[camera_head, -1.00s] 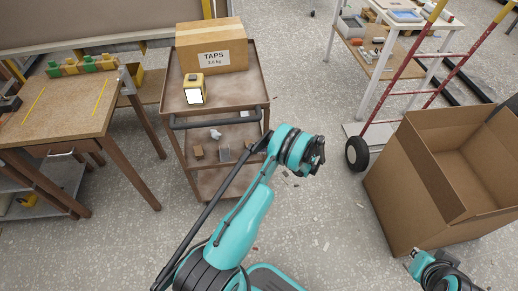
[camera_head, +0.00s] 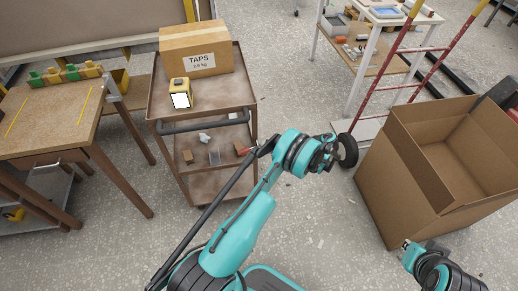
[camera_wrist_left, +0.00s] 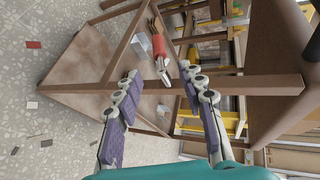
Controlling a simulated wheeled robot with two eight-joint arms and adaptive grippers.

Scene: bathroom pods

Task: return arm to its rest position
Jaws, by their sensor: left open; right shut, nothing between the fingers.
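My left arm is teal and black and reaches up the middle of the head view, in front of the brown cart. Its wrist (camera_head: 305,153) is bent to the right; the fingers cannot be made out there. In the left wrist view my left gripper (camera_wrist_left: 158,88) is open, its purple-padded fingers apart with nothing between them. My right gripper (camera_head: 407,246) shows at the bottom right of the head view, shut and empty, close to the front of the cardboard box (camera_head: 400,190).
A cart (camera_head: 245,75) carries the TAPS box (camera_head: 200,65) and a yellow device (camera_head: 180,92). A workbench (camera_head: 50,135) stands left.

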